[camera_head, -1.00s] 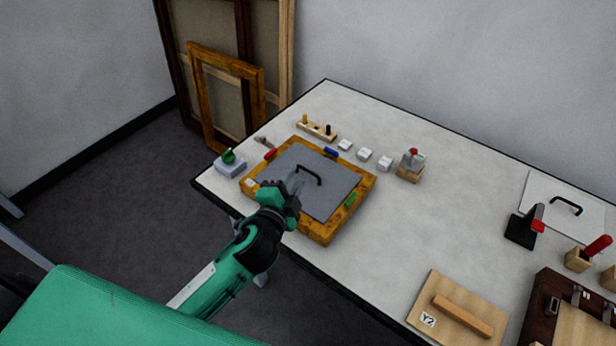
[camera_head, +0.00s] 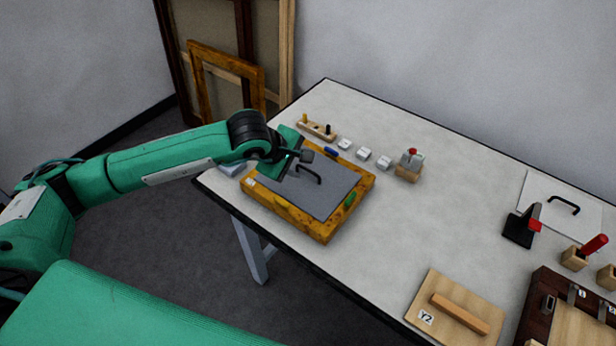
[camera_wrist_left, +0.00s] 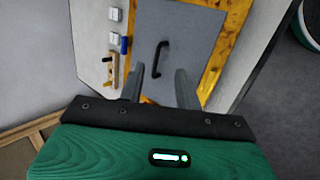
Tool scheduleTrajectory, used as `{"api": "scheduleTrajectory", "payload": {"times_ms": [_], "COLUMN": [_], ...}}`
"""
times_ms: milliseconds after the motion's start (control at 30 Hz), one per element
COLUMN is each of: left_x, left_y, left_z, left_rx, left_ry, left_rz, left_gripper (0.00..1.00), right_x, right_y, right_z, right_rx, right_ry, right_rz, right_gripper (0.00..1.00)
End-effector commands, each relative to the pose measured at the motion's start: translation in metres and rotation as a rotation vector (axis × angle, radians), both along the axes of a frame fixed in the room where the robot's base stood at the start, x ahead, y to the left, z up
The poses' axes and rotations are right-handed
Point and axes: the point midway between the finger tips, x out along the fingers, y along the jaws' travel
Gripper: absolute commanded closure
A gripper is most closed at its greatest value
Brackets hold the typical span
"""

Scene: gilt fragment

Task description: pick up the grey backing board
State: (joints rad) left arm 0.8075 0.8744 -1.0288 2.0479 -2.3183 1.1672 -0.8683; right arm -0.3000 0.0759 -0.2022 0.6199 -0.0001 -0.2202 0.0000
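The grey backing board (camera_head: 330,192) lies flat inside the yellow-brown wooden frame (camera_head: 318,228) on the table. A black arched handle (camera_head: 311,172) stands on the board; it also shows in the wrist view (camera_wrist_left: 160,58). My left gripper (camera_head: 298,160) is over the far left part of the board, beside the handle. The gripper and forearm hide the frame's far left corner. My right gripper is not in view.
A wooden peg block (camera_head: 317,131), several white blocks (camera_head: 364,154) and a small wooden stand (camera_head: 408,172) stand behind the frame. A plywood panel (camera_head: 470,300) labelled Y2 lies at the front right. The table's middle is clear. Picture frames (camera_head: 228,85) lean against the wall.

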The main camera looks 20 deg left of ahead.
Motion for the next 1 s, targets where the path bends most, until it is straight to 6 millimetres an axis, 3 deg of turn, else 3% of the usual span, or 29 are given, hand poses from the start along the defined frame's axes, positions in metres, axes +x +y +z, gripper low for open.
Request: {"api": "scheduleTrajectory", "payload": {"times_ms": [67, 167, 500, 767, 1000], "left_x": [0.007, 0.014, 0.045, 0.054, 0.066], "left_y": [0.016, 0.021, 0.008, 0.005, -0.001], "left_z": [0.001, -0.005, -0.055, -0.07, -0.087], "left_rx": [0.067, 0.1, 0.098, 0.096, 0.096], "left_ry": [-0.018, -0.022, -0.02, -0.022, -0.02], "left_rz": [0.014, 0.021, 0.022, 0.021, 0.021], "left_gripper": [0.66, 0.66, 0.66, 0.66, 0.66], "right_x": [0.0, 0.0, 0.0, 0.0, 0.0], "right_y": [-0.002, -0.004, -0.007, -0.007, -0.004], "right_z": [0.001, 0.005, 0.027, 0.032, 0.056], "right_rx": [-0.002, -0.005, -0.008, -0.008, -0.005], "right_ry": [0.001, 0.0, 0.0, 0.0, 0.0], "right_rz": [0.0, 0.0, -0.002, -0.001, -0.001], "right_gripper": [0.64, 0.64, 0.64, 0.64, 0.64]}}
